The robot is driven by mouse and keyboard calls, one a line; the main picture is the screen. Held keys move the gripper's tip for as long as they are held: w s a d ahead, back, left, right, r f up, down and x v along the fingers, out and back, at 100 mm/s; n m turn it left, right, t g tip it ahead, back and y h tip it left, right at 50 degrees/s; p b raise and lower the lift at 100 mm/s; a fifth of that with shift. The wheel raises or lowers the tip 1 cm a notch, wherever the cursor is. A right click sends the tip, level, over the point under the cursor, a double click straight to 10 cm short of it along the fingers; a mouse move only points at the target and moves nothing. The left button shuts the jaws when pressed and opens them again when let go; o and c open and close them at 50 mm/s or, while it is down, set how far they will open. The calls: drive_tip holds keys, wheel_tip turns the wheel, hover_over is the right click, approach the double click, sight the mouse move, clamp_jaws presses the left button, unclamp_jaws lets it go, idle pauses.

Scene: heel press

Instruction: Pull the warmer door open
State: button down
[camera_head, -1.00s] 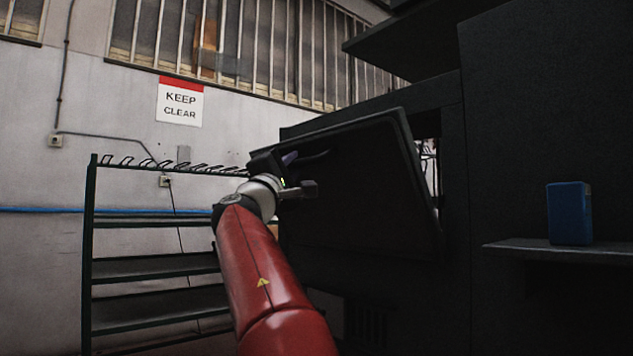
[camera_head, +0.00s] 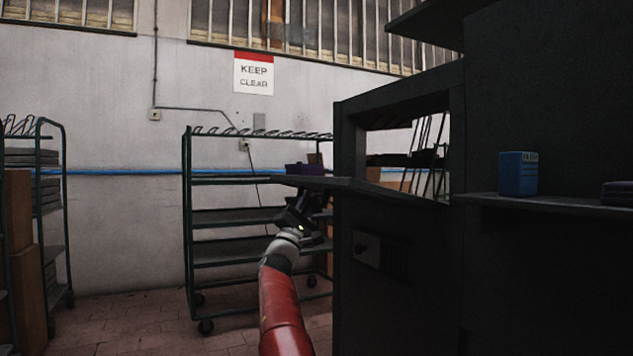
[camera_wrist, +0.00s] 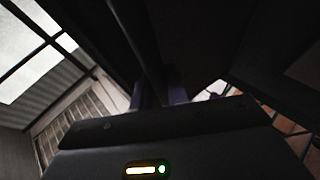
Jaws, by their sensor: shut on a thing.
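The warmer is the dark cabinet (camera_head: 392,262) at right in the head view. Its door (camera_head: 365,188) now lies about level, seen nearly edge-on at the lower edge of the opening (camera_head: 395,145). My gripper (camera_head: 312,197) is below the door's outer left part, reaching up to it. In the wrist view my gripper (camera_wrist: 157,97) has its purple fingers on either side of a dark bar (camera_wrist: 138,40), which looks like the door handle. It is shut on this bar. The exact contact is too dark to see clearly.
A green wheeled rack (camera_head: 188,230) stands behind and left of my arm. Another rack (camera_head: 55,240) is at far left. A blue box (camera_head: 518,174) stands on a dark shelf (camera_head: 560,202) at right. Bare floor (camera_head: 120,325) shows at lower left.

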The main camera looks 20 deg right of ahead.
drive_tip(key=shift+d+f+b, duration=0.15)
drive_tip(key=shift+f+b, duration=0.75)
drive_tip(key=shift+f, duration=1)
drive_tip(key=c, duration=1.4)
unclamp_jaws()
drive_tip(key=shift+d, duration=0.1)
drive_tip(key=shift+o, duration=0.2)
drive_tip(key=b+v, duration=0.3)
drive_tip(key=v, duration=0.5)
